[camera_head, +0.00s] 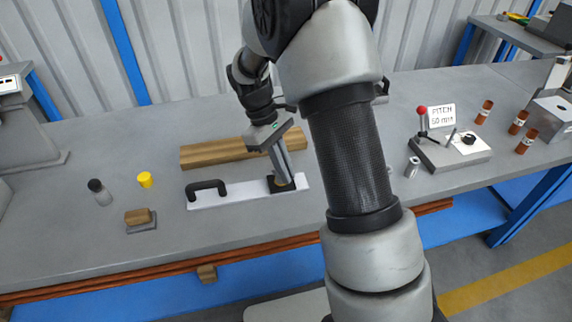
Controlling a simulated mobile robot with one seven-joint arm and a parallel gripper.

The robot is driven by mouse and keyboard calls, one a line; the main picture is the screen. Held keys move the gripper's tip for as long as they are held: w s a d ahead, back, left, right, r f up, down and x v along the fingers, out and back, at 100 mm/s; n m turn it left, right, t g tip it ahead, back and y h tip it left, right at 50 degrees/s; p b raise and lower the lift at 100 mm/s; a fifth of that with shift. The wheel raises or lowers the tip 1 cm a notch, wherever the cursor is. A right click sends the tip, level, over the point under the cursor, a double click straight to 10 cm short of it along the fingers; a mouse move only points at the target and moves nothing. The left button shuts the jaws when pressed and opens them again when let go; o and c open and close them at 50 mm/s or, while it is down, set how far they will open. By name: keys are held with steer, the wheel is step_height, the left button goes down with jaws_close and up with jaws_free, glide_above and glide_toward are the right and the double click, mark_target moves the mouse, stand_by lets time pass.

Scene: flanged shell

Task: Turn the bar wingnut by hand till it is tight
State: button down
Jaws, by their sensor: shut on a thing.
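A white flat strip (235,198) lies on the grey bench, with a black bow handle (208,186) at its left end. My gripper (284,180) points down at the strip's right end, over a small dark and brown fitting (287,186). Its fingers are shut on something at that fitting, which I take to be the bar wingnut. The wingnut is mostly hidden by the fingers. I cannot tell its angle or how tight it sits.
A long wooden block (212,153) lies behind the strip. A dark-capped bottle (99,192), yellow cup (145,180) and wooden-backed block (138,217) stand left. My arm hides the middle right.

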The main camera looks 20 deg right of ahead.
steer(key=shift+a+f+m, duration=0.1)
steer(key=shift+m, duration=0.5)
steer(key=c, duration=1.9)
jaws_free()
steer(key=shift+c, duration=0.2)
steer(key=p+v, duration=0.4)
steer(key=v, duration=1.3)
steer(key=shift+w+d, duration=0.25)
steer(key=shift+w, duration=0.1)
steer(key=shift+r, duration=0.2)
